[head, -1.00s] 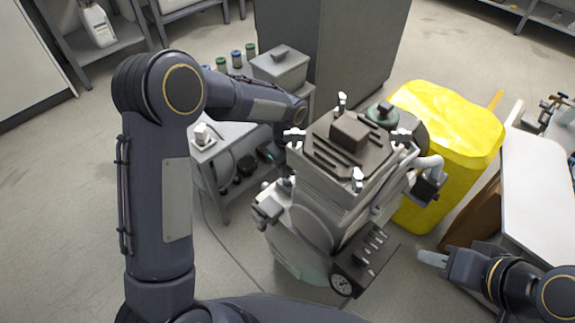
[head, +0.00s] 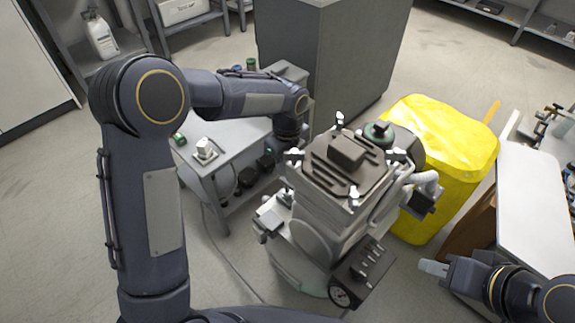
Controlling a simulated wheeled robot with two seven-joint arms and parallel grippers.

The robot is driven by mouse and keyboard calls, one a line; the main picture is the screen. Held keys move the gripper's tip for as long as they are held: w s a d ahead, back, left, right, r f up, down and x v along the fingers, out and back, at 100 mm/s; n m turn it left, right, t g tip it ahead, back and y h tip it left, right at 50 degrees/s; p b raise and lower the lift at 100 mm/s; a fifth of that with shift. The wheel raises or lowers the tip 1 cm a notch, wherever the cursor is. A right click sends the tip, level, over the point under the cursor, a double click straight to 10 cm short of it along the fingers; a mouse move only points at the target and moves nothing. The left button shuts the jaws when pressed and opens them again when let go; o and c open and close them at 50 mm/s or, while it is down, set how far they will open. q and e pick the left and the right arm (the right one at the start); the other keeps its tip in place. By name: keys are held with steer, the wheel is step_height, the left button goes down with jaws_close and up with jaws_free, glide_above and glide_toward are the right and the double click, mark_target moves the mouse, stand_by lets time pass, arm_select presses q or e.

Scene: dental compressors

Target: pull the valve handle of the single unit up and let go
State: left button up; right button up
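A wheeled compressor unit (head: 318,228) with a dark top and white-tipped fittings stands at the centre. I cannot tell which part is the valve handle. My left arm reaches over the table and bends down beside the central unit's top. My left gripper (head: 287,158) is largely hidden behind that top, so its fingers and any contact cannot be made out. My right gripper (head: 434,268) is at the lower right, apart from the unit, with pale fingertips; its opening is unclear.
A yellow bin (head: 440,140) stands close behind the central unit on the right. A white-topped bench (head: 540,205) is at the right edge. A tall grey cabinet (head: 335,60) stands behind the table. A hose or cable lies on the open floor at left.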

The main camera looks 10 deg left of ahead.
stand_by(0.4)
arm_select(q)
steer(key=s+a+r+n+t+h, duration=0.2)
steer(key=s+a+r+n, duration=0.7)
steer(key=s+r+n, duration=0.2)
steer(key=s+a+n+t+h, duration=0.15)
steer(key=s+n+t, duration=0.25)
steer(key=s+n, duration=1.15)
step_height(320, 180, up, 28)
steer(key=s+p, duration=0.1)
steer(key=p, duration=2.6)
steer(key=shift+d+f, duration=0.15)
steer(key=shift+d, duration=0.1)
